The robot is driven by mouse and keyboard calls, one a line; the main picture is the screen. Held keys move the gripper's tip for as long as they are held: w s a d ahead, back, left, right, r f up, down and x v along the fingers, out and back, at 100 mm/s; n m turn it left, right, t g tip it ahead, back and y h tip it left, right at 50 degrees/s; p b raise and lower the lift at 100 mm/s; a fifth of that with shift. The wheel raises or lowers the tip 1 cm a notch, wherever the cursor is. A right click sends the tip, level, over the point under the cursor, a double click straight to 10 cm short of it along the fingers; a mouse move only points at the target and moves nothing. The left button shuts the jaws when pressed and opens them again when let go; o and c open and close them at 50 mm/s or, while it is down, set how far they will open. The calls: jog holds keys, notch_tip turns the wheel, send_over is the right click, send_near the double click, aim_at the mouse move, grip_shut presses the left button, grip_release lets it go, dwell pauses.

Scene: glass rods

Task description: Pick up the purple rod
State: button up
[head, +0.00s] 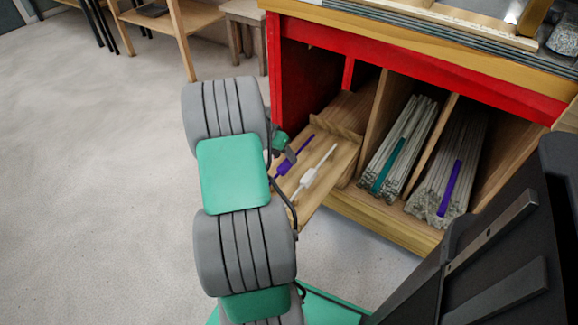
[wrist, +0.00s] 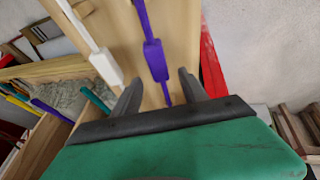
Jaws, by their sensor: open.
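A purple rod (head: 284,168) with a thicker middle lies on a light wooden board in front of the red cabinet. It also shows in the wrist view (wrist: 155,60), running down from the top edge, with its thin near end between my fingers. My gripper (wrist: 160,85) is open, one finger on each side of that end, and I see no grip on it. In the head view my gripper (head: 289,156) is at the rod, partly hidden behind my arm. Whether the fingers are level with the rod is hard to tell.
A white rod (head: 308,178) lies beside the purple one on the wooden board (head: 330,192); in the wrist view the white rod (wrist: 104,66) is near the left finger. Cabinet compartments to the right hold bundles of clear rods, with a teal rod (head: 389,165) and another purple rod (head: 449,188).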

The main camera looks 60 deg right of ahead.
aim_at(287, 161)
jog(key=x, duration=0.3)
jog(key=shift+f+b, duration=0.2)
jog(key=shift+b, duration=0.1)
jog(key=shift+c, duration=0.3)
grip_shut()
